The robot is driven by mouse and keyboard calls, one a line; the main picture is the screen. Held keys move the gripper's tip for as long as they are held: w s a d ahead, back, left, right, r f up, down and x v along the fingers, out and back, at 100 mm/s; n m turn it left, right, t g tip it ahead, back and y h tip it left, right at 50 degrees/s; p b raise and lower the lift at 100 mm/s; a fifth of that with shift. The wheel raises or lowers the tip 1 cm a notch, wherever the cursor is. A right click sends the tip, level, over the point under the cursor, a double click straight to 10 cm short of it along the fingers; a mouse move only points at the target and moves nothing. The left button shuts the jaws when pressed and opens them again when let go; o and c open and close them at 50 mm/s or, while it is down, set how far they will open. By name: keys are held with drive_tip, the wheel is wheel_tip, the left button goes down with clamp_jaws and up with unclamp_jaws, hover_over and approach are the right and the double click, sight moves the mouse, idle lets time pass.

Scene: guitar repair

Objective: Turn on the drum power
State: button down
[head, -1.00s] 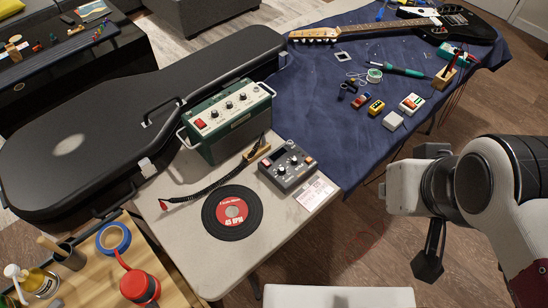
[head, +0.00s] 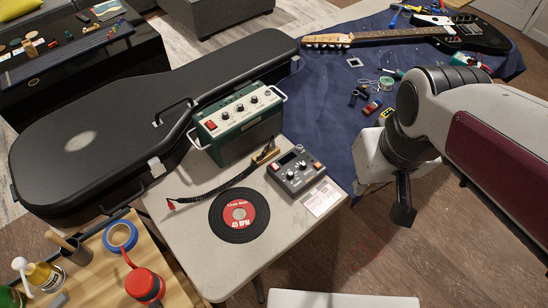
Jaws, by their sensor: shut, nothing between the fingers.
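A grey drum machine (head: 296,173) with several knobs, a red square at its left and an orange one at its right lies on the beige table (head: 270,240). Which control is its power switch, and whether it is on, I cannot tell. My gripper (head: 403,217) is shut and empty. It points down to the right of the drum machine, apart from it, beyond the table's right edge in the picture.
A green amplifier (head: 240,122) with a red switch stands behind the drum machine. A black guitar case (head: 120,130) is at left.

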drive_tip(key=w+a+f+n, duration=0.5)
drive_tip(key=w+a+n, duration=0.3)
drive_tip(key=w+n, duration=0.2)
drive_tip(key=w+a+f+n+g, duration=0.1)
drive_tip(key=w+a+f+n, duration=0.4)
drive_tip(key=n, duration=0.9)
drive_tip(key=shift+w+a+f+n+g+y, duration=0.3)
drive_tip(key=shift+w+a, duration=1.3)
drive_tip(key=shift+w, duration=0.75)
drive_tip(key=shift+f, duration=0.1)
hover_over(273, 164)
drive_tip(key=f, duration=1.1)
drive_tip(key=shift+s+d+f, duration=0.3)
drive_tip(key=shift+w+a+f, duration=0.15)
drive_tip(key=shift+f, duration=0.8)
